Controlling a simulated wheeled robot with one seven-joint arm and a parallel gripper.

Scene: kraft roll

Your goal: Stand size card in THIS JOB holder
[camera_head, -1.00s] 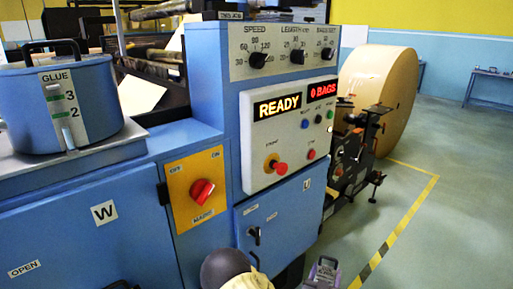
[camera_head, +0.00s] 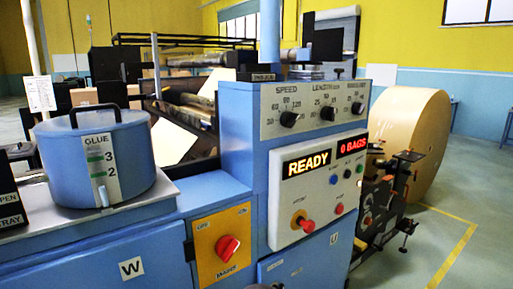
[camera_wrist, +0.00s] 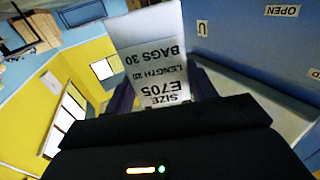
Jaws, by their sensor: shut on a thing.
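The size card (camera_wrist: 148,50) is white with black print and shows upside down in the wrist view. It reads SIZE E705, LENGTH 20, BAGS 30. My gripper (camera_wrist: 160,92) is shut on it, with a dark purple finger at each side. A small dark label (camera_head: 262,77) sits on top of the blue machine, at the left end of the dial panel; its print is too small to read surely, but it may mark the THIS JOB holder. The holder's slot cannot be made out. My gripper and the card are out of the head view.
The machine's control panel (camera_head: 315,187) shows READY and 0 BAGS. A blue glue pot (camera_head: 98,160) stands at left. A red knob (camera_head: 228,247) and a red push button (camera_head: 306,225) stick out in front. A large kraft roll (camera_head: 425,140) stands behind at right.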

